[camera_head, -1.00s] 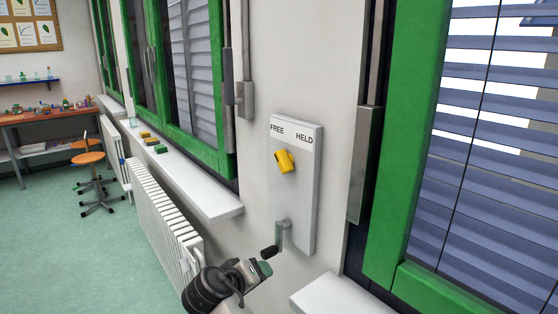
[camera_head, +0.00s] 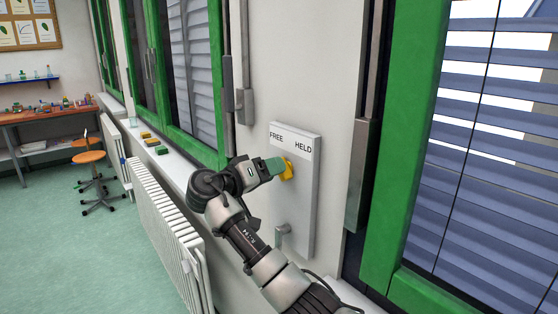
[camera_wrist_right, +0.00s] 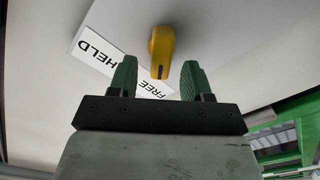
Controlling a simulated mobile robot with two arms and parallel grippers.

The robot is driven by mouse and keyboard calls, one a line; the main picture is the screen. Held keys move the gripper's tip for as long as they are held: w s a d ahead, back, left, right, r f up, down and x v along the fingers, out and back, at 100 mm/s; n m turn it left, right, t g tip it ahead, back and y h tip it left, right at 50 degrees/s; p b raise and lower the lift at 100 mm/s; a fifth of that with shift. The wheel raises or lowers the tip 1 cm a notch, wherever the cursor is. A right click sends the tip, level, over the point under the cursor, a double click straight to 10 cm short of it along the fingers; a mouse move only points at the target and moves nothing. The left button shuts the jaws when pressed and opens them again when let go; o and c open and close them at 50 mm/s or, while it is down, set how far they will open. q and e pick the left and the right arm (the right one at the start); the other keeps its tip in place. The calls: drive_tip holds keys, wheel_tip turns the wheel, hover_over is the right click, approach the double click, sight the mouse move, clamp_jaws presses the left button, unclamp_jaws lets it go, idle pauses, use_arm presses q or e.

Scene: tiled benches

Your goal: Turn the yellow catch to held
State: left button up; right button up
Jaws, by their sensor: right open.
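The yellow catch (camera_head: 288,171) sits on a grey wall plate (camera_head: 305,190) with a label reading FREE on the left and HELD on the right. My right gripper (camera_head: 274,167) is at the catch, partly hiding it in the head view. In the right wrist view my right gripper (camera_wrist_right: 157,66) has its two green fingers spread. The yellow catch (camera_wrist_right: 161,48) shows between and beyond their tips, its slotted end pointing toward the gripper, near the word FREE. Contact is not clear. My left gripper is not in view.
A small crank (camera_head: 281,236) sits low on the plate, partly behind my right arm. A radiator (camera_head: 165,225) and a white sill (camera_head: 175,170) lie to the left. Green-framed windows with blinds (camera_head: 490,150) flank the plate.

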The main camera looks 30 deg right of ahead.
drive_tip(key=shift+w+d+p, duration=0.15)
drive_tip(key=shift+d+p, duration=0.15)
drive_tip(key=shift+d, duration=1)
clamp_jaws()
drive_tip(key=shift+f+b, duration=0.2)
drive_tip(key=shift+b, duration=0.45)
drive_tip(key=m+b, duration=0.3)
drive_tip(key=b, duration=0.2)
drive_tip(key=m+b, duration=0.3)
drive_tip(key=b, duration=0.2)
drive_tip(key=m+b, duration=0.3)
drive_tip(key=b, duration=0.2)
drive_tip(key=shift+s, duration=0.3)
drive_tip(key=m+b, duration=0.2)
drive_tip(key=m, duration=0.1)
drive_tip(key=shift+s+r+m, duration=0.1)
drive_tip(key=shift+m, duration=0.2)
drive_tip(key=shift+s+m+b, duration=0.1)
drive_tip(key=shift+m+b, duration=0.85)
drive_tip(key=shift+m, duration=0.55)
drive_tip(key=shift+r, duration=0.1)
